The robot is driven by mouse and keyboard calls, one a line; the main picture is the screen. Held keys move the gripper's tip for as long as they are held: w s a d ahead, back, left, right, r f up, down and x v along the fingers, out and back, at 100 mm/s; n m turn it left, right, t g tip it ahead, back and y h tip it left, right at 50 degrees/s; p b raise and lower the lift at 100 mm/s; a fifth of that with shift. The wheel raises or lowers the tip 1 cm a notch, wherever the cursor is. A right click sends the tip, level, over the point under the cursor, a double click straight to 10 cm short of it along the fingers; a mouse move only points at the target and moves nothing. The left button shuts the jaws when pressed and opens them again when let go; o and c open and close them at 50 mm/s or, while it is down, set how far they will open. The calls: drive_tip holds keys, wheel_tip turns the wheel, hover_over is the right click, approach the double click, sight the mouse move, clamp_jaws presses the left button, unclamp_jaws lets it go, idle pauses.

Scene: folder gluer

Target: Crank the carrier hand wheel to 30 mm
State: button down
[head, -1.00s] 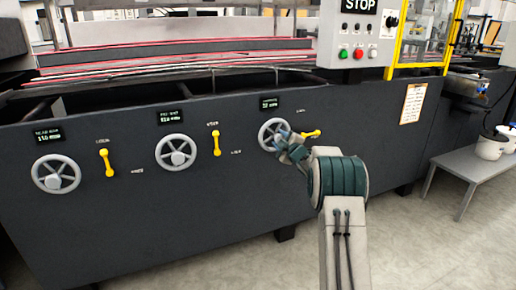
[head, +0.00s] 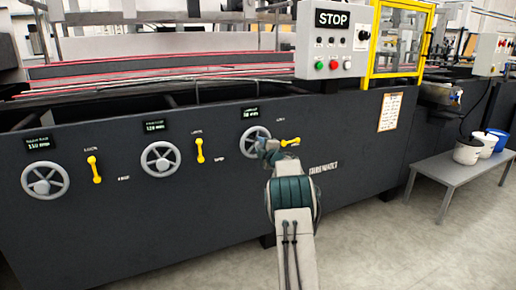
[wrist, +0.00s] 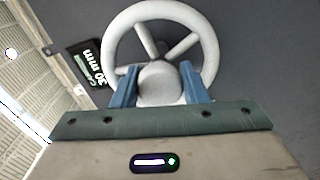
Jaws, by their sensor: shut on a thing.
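The carrier hand wheel (head: 246,142) is the rightmost of the grey spoked wheels on the dark machine front. In the wrist view the wheel (wrist: 158,11) shows large, and its display (wrist: 94,62) reads 30 mm. My gripper (head: 267,150) is at this wheel and hides its lower right part in the head view. In the wrist view the blue fingers of my gripper (wrist: 160,88) sit on either side of the round hub (wrist: 160,80), shut on it. The yellow lever (head: 290,142) right of the wheel lies nearly level.
Two more hand wheels (head: 160,159) (head: 45,180) stand to the left, each with an upright yellow lever (head: 200,150) (head: 94,169). A STOP control box (head: 333,45) and a yellow guard frame (head: 400,74) are above right. A grey bench (head: 450,172) with pots stands right; the floor in front is clear.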

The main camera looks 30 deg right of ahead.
drive_tip(key=shift+f, duration=0.15)
drive_tip(key=c, duration=0.9)
unclamp_jaws()
drive_tip(key=shift+o, duration=0.2)
drive_tip(key=shift+s, duration=0.1)
drive_tip(key=shift+s, duration=0.2)
drive_tip(key=s+p, duration=0.2)
drive_tip(key=s, duration=1.1)
drive_tip(key=shift+s, duration=0.15)
